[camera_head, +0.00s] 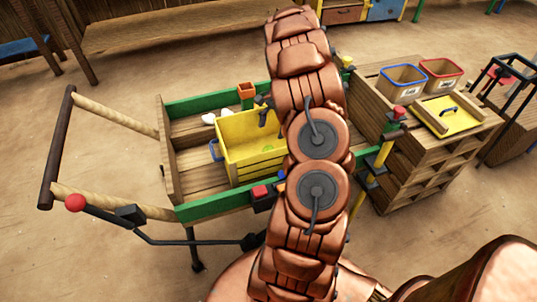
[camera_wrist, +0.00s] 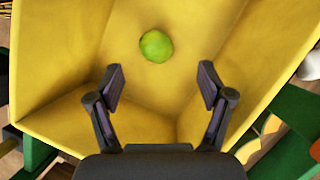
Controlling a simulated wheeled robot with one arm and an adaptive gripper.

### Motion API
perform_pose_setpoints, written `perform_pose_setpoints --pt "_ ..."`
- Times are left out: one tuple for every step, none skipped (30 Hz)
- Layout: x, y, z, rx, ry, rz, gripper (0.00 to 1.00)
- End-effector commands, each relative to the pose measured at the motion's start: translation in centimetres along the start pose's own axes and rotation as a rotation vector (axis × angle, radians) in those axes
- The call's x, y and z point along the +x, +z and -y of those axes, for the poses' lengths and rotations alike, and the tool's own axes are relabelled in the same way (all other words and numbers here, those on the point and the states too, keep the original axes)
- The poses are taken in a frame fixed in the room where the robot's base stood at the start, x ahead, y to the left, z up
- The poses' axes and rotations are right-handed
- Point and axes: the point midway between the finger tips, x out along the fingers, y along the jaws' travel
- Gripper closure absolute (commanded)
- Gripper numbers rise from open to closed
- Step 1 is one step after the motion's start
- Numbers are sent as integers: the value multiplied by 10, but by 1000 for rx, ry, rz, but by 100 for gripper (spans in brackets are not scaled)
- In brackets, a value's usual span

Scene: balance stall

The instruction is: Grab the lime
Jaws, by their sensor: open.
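The lime (camera_wrist: 156,46) is a round green fruit lying on the floor of a yellow crate (camera_wrist: 62,60). In the wrist view my gripper (camera_wrist: 161,84) is open and empty, with its two dark fingers spread over the crate. The lime shows just beyond the fingertips, between their lines and apart from both. My copper arm covers the crate's right part there.
The cart has green side rails (camera_head: 205,207) close around the crate. A wooden stand to the right holds a blue-rimmed bin (camera_head: 402,80), a red-rimmed bin (camera_head: 440,74) and a yellow board (camera_head: 447,113). Sandy floor is clear at the lower left.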

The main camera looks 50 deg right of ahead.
Motion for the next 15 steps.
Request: perform_pose_setpoints --pt "3 -4 0 5 -3 4 20" --pt "5 -4 0 7 -4 6 20" --pt "7 -5 0 9 -5 7 20" --pt "9 -6 0 11 -5 8 20" --pt "11 -6 0 11 -5 9 20" --pt "14 -6 0 12 -6 9 20" --pt "18 -6 0 12 -6 9 20" --pt "20 -6 0 12 -6 8 20" --pt "24 -6 0 12 -6 7 20" --pt "27 -6 0 11 -6 7 20" --pt "29 -6 -1 11 -6 7 20" --pt "32 -6 -1 11 -6 7 20" --pt "34 -7 -1 11 -6 7 20" --pt "36 -7 -2 11 -5 7 20" --pt "40 -8 -2 11 -4 7 20"
